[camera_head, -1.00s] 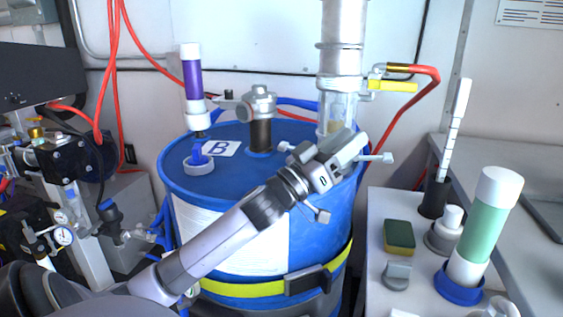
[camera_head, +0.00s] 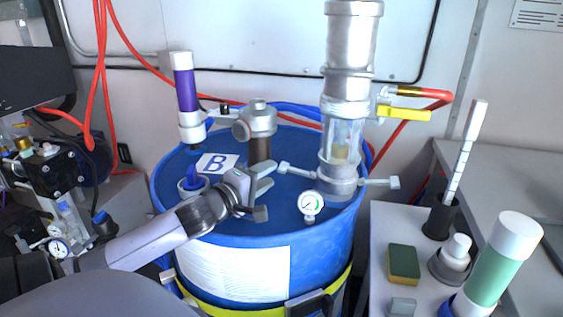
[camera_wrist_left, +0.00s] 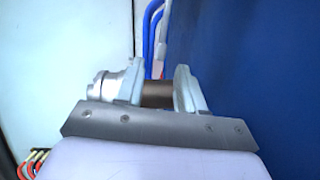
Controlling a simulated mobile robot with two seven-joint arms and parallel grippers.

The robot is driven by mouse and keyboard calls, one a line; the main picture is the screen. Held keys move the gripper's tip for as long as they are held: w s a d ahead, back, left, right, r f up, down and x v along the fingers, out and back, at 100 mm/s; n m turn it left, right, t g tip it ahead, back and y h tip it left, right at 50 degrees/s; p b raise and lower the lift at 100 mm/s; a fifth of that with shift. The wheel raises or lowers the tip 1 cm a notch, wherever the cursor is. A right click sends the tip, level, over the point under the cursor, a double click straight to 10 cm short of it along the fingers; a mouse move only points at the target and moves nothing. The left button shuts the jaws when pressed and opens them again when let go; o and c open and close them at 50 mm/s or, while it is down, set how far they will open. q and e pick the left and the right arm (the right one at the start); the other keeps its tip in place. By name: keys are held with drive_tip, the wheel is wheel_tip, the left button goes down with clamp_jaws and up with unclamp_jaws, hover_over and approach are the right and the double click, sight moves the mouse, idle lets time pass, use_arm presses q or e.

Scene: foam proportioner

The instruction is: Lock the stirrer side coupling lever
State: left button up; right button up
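A blue drum (camera_head: 325,232) marked B stands in the middle. On its lid is a dark brown post (camera_head: 259,150) with a grey metal head (camera_head: 257,120); a short grey handle points left from it. Right of it, a metal column (camera_head: 347,95) with a clear section has a grey lever (camera_head: 296,170) on its left and another (camera_head: 380,182) on its right. I cannot tell which lever is the stirrer side one. My left gripper (camera_head: 266,191) is open in front of the post. In the left wrist view the brown post (camera_wrist_left: 157,93) shows between its fingers.
A round gauge (camera_head: 310,204) sits just right of my left gripper. A purple-banded tube (camera_head: 186,88) stands at the lid's left. A yellow valve handle (camera_head: 404,114) and red hose (camera_head: 440,97) are beside the column. A side table at right holds a sponge (camera_head: 403,264) and a green-banded tube (camera_head: 492,262).

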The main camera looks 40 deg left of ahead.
sight(278, 169)
use_arm(q)
drive_tip(key=shift+w+a+f, duration=0.1)
drive_tip(key=shift+w+a, duration=0.1)
drive_tip(key=shift+w, duration=1.45)
drive_tip(key=shift+w+a+f, duration=0.1)
drive_tip(key=shift+w+a, duration=0.05)
drive_tip(key=shift+w, duration=1.5)
clamp_jaws()
